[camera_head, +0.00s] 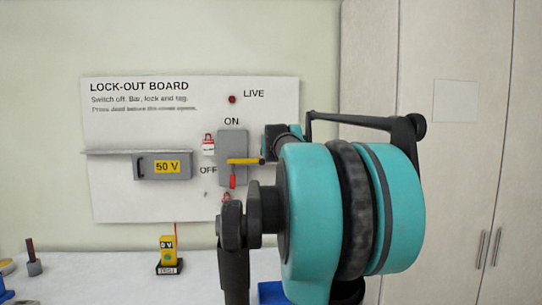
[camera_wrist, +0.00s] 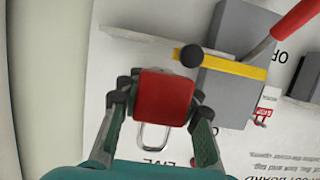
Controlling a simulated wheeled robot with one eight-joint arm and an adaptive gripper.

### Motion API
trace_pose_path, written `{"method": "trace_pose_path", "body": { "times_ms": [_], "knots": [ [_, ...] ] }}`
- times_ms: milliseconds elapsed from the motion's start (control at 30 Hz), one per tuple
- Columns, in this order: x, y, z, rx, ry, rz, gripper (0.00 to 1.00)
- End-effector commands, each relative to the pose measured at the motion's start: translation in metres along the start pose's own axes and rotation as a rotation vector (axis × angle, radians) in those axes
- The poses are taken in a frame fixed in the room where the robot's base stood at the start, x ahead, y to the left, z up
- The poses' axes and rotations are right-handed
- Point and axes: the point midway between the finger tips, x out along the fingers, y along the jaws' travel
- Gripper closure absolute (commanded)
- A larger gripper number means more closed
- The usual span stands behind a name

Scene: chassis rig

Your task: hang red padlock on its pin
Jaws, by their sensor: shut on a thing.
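The red padlock (camera_wrist: 165,98) is between the fingers of my gripper (camera_wrist: 162,88) in the wrist view, with its metal shackle (camera_wrist: 153,137) pointing down in the picture. My gripper is shut on the padlock's body. Just beyond it is the grey switch box (camera_wrist: 228,65) with a yellow bar (camera_wrist: 236,65) across it and a black knob (camera_wrist: 190,58) at the bar's end. In the head view the yellow bar (camera_head: 245,161) crosses the switch box (camera_head: 232,145), and the red handle (camera_head: 232,181) points down. My arm hides the gripper and padlock there. I cannot make out the pin.
The white lock-out board (camera_head: 130,200) bears a grey 50 V box (camera_head: 185,165) under a thin ledge (camera_head: 110,152). A red-and-white tag (camera_head: 208,144) hangs left of the switch. A yellow tester (camera_head: 168,250) stands on the bench (camera_head: 110,268). Tall cabinet doors (camera_head: 450,170) are at right.

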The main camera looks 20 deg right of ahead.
Motion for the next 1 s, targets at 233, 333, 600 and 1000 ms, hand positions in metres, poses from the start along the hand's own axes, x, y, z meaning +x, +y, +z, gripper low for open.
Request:
{"method": "trace_pose_path", "body": {
  "times_ms": [233,333,600,1000],
  "knots": [
    [0.011,0.000,-0.004,0.000,0.000,0.000,1.00],
    [0.015,0.000,-0.005,0.000,0.000,0.000,1.00],
    [0.027,0.000,-0.009,0.000,0.000,0.000,1.00],
    [0.044,0.000,-0.015,0.000,0.000,0.000,1.00]
  ]
}}
